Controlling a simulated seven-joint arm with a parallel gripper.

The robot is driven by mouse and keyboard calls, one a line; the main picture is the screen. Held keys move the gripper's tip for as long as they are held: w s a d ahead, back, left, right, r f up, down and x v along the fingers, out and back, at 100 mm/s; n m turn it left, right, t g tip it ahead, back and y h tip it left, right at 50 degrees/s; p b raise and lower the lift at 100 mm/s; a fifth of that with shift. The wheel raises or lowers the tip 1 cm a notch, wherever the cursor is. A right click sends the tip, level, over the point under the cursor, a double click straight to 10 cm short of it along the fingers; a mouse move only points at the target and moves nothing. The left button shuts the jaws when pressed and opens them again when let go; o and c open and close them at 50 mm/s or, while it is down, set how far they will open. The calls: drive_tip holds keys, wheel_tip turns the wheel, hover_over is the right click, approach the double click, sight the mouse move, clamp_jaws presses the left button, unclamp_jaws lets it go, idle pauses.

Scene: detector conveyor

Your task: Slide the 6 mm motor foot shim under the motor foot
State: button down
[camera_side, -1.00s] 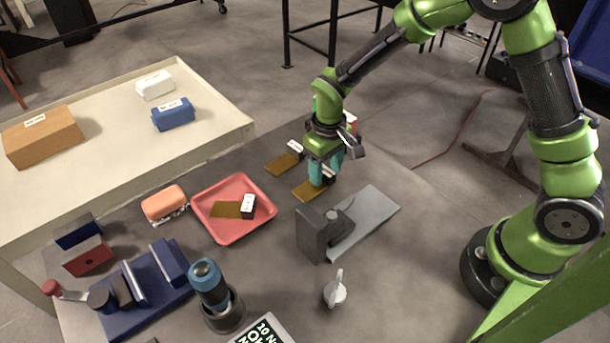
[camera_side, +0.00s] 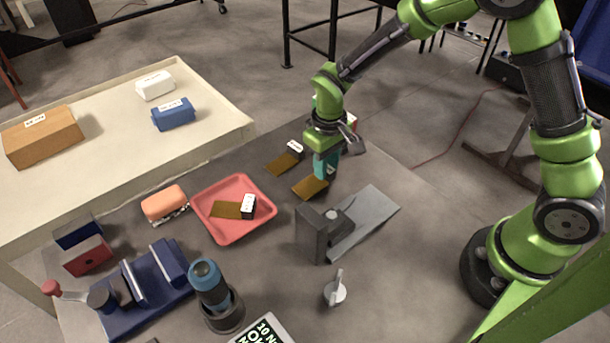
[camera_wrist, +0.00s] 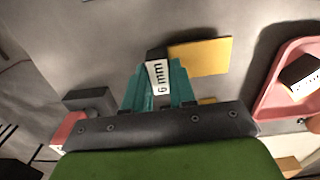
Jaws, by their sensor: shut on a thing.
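My gripper (camera_side: 327,165) is shut on the dark handle of the 6 mm shim, with its teal fingers pointing down. In the wrist view the label "6 mm" (camera_wrist: 159,77) shows between the fingertips (camera_wrist: 158,88). The shim's flat brass-coloured plate (camera_side: 310,187) extends from the handle, low at the table; it also shows in the wrist view (camera_wrist: 200,57). I cannot tell whether it touches the table. A dark upright block (camera_side: 312,234) on a grey plate (camera_side: 370,216) stands in front of the gripper; it appears to be the motor foot area. Any gap beneath it is hidden.
A second shim (camera_side: 283,164) lies just behind and left. A red tray (camera_side: 233,238) holds another shim (camera_side: 226,209). A blue fixture (camera_side: 150,300), a blue-topped cylinder (camera_side: 207,283) and a small white lever piece (camera_side: 336,292) stand nearer. The table between shim and grey plate looks clear.

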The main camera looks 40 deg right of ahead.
wheel_tip(320, 180, up, 10)
drive_tip(key=f, duration=0.1)
approach(376, 203)
drive_tip(key=shift+d+f+m, duration=0.1)
drive_tip(key=shift+d+m, duration=0.05)
drive_tip(key=shift+m, duration=0.15)
drive_tip(key=shift+f, duration=2.4)
drive_tip(key=shift+f, duration=0.55)
